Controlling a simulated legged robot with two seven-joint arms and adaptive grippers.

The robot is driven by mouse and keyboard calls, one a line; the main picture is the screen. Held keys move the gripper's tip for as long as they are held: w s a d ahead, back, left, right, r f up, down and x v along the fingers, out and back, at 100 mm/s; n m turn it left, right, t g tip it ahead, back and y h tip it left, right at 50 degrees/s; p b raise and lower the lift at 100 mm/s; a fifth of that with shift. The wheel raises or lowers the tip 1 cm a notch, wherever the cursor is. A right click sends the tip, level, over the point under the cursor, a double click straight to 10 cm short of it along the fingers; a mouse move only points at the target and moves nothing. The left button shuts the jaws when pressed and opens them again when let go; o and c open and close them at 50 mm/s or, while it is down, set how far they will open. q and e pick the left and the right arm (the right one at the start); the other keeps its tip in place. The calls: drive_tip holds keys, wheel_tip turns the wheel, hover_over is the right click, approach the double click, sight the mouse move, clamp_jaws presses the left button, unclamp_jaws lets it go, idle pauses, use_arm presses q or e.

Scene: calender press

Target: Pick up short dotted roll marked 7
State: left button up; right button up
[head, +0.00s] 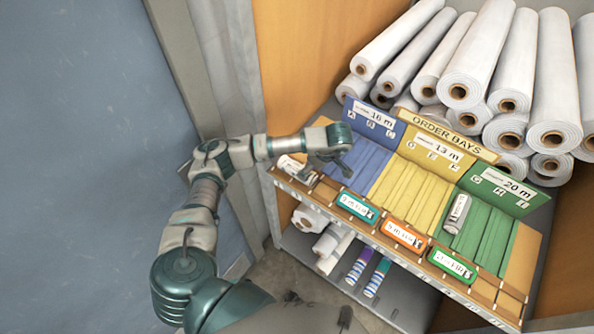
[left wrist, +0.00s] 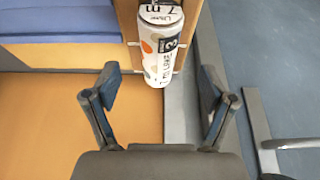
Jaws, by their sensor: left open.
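The short dotted roll marked 7 (left wrist: 160,42) shows in the left wrist view, white with orange and grey dots, a "7 m" label and a dark mark. In the head view a short white roll (head: 291,167) lies at the left end of the bay shelf and appears to be the same one. My left gripper (head: 328,168) is just right of it in the head view. In the left wrist view the open fingers (left wrist: 160,82) stand apart on either side of the roll's near end, with no visible contact. My right gripper is not in view.
Blue, yellow and green order bays (head: 425,195) fill the sloped shelf. Another short roll (head: 457,213) lies in the green bay. Long white rolls (head: 480,55) are stacked behind. More rolls (head: 333,243) lie on the lower shelf. A blue wall (head: 80,130) is at left.

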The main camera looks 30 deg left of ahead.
sight(297, 170)
use_arm(q)
drive_tip(key=x, duration=0.2)
drive_tip(key=shift+a+f, duration=0.1)
drive_tip(key=shift+f, duration=0.15)
drive_tip(key=p+x, duration=0.1)
drive_tip(key=x, duration=0.2)
drive_tip(key=shift+f+p, duration=0.25)
drive_tip(key=shift+p, duration=0.05)
drive_tip(key=shift+a+f, duration=0.2)
drive_tip(key=shift+f, duration=0.4)
drive_tip(key=shift+w, duration=0.1)
drive_tip(key=c, duration=1.3)
drive_tip(key=shift+r, duration=0.1)
